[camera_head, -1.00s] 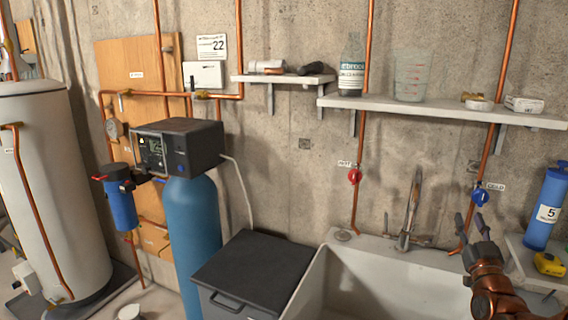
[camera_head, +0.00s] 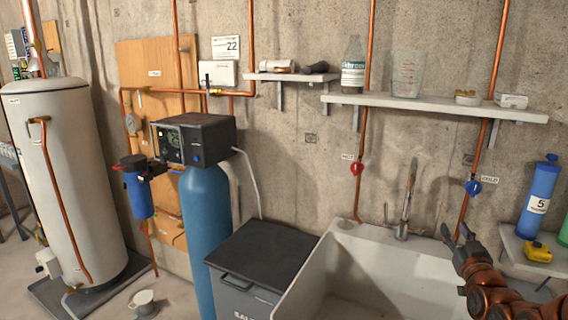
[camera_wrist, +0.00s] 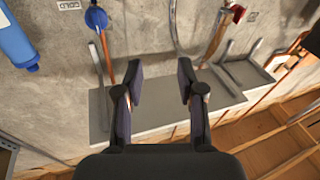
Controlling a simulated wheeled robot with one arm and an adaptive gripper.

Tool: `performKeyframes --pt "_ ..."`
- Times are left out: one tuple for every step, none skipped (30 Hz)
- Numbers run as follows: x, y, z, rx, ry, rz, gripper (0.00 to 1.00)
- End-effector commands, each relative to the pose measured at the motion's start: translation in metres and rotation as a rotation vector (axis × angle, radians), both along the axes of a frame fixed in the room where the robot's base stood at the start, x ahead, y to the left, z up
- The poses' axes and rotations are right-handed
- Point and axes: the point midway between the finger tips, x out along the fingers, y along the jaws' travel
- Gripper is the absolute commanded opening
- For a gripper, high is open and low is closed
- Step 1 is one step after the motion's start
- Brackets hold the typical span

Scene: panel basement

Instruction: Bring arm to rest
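My copper-and-black arm (camera_head: 490,290) enters the head view at the lower right, over the right part of the sink. My gripper (camera_head: 456,232) points up toward the wall, below the blue cold valve. In the wrist view, my gripper (camera_wrist: 162,80) has its two dark fingers apart with nothing between them. The fingers appear in front of the concrete wall and a grey ledge.
The white sink (camera_head: 345,270) with its faucet (camera_head: 405,205) is beside the arm. A wall shelf (camera_head: 430,106) holds a bottle and beaker. The blue valve (camera_head: 473,188), blue cylinder (camera_head: 538,195) and yellow item (camera_head: 537,251) are close by. A dark-lidded bin (camera_head: 262,255) stands left.

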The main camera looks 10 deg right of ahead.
Motion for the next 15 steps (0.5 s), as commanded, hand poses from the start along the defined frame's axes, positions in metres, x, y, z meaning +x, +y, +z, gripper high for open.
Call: performKeyframes --pt "0.005 0.009 -0.003 0.002 0.033 0.014 0.38" --pt "0.008 0.014 -0.006 0.005 0.056 0.021 0.38" --pt "0.011 0.021 -0.01 0.01 0.087 0.03 0.38" --pt "0.013 0.027 -0.014 0.016 0.117 0.039 0.38" --pt "0.015 0.033 -0.018 0.02 0.148 0.047 0.38" --pt "0.018 0.042 -0.025 0.026 0.195 0.058 0.38" --pt "0.019 0.05 -0.03 0.03 0.23 0.066 0.38" --pt "0.02 0.058 -0.035 0.034 0.269 0.073 0.38" --pt "0.021 0.068 -0.04 0.041 0.319 0.083 0.38" --pt "0.02 0.075 -0.047 0.048 0.36 0.09 0.38" --pt "0.02 0.083 -0.051 0.054 0.396 0.096 0.38" --pt "0.017 0.092 -0.058 0.062 0.449 0.101 0.38" --pt "0.015 0.1 -0.062 0.067 0.485 0.105 0.38" --pt "0.012 0.107 -0.066 0.071 0.523 0.109 0.38" --pt "0.008 0.116 -0.072 0.08 0.572 0.113 0.38"
